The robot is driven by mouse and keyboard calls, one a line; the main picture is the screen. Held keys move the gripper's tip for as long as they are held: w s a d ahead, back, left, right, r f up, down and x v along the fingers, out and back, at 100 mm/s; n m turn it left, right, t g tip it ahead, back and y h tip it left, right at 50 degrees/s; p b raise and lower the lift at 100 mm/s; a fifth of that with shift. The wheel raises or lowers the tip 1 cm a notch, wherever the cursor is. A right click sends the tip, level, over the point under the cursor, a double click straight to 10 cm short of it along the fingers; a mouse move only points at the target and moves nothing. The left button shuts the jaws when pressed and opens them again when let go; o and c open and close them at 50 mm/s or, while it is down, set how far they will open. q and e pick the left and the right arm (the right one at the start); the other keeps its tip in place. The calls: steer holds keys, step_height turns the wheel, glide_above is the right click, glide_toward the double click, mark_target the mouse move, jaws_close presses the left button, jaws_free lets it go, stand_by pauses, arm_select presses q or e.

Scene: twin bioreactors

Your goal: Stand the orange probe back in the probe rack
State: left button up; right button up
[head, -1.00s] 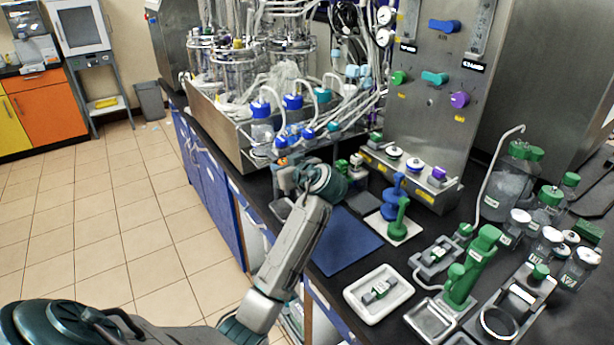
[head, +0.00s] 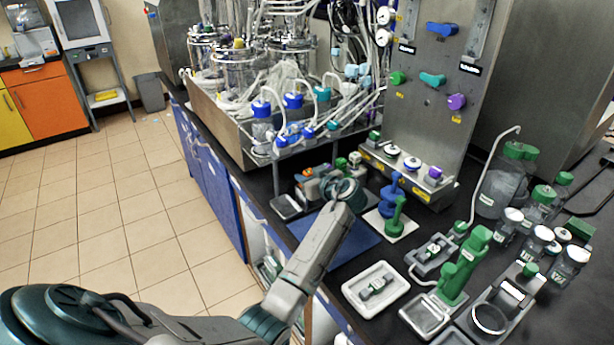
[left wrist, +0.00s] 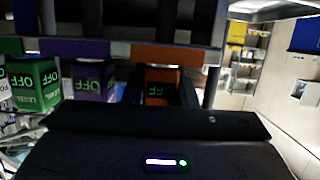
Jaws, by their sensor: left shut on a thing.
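The orange probe (left wrist: 160,88) has a block-shaped head marked OFF and sits between the fingers of my left gripper (left wrist: 162,94) in the left wrist view. The gripper is shut on it. A rack edge (left wrist: 120,48) with green, purple and orange patches lies just beyond; the orange patch lines up with the probe. A purple probe (left wrist: 94,82) and a green probe (left wrist: 34,84) stand to the left. In the head view my left gripper (head: 326,186) is low over the bench beside the rack area, and its arm hides much there. I cannot tell whether the probe is seated.
A blue mat (head: 352,240) lies just right of my forearm. Blue and green stands (head: 392,195) are close to the right. The reactor bench tray (head: 215,120) and blue-capped bottles (head: 262,110) stand behind. A white tray (head: 398,300) lies nearer the front.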

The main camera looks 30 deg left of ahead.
arm_select(q)
steer(key=o, duration=0.9)
steer(key=shift+a+f, duration=0.1)
steer(key=shift+f, duration=0.05)
steer(key=shift+o, duration=0.5)
steer(key=shift+a, duration=0.1)
arm_select(e)
steer(key=shift+r, duration=0.1)
arm_select(q)
steer(key=shift+f, duration=0.15)
steer(key=b+v, duration=0.1)
steer(key=v, duration=0.2)
steer(key=b+v, duration=0.1)
steer(key=shift+d+f+b, duration=0.2)
steer(key=shift+d+b, duration=0.15)
steer(key=shift+d, duration=0.2)
steer(key=v, duration=0.6)
steer(key=shift+r+b, duration=0.4)
steer(key=shift+b, duration=0.05)
arm_select(e)
steer(key=f, duration=0.1)
steer(key=w+f, duration=0.1)
steer(key=f, duration=0.1)
steer(key=shift+f, duration=0.2)
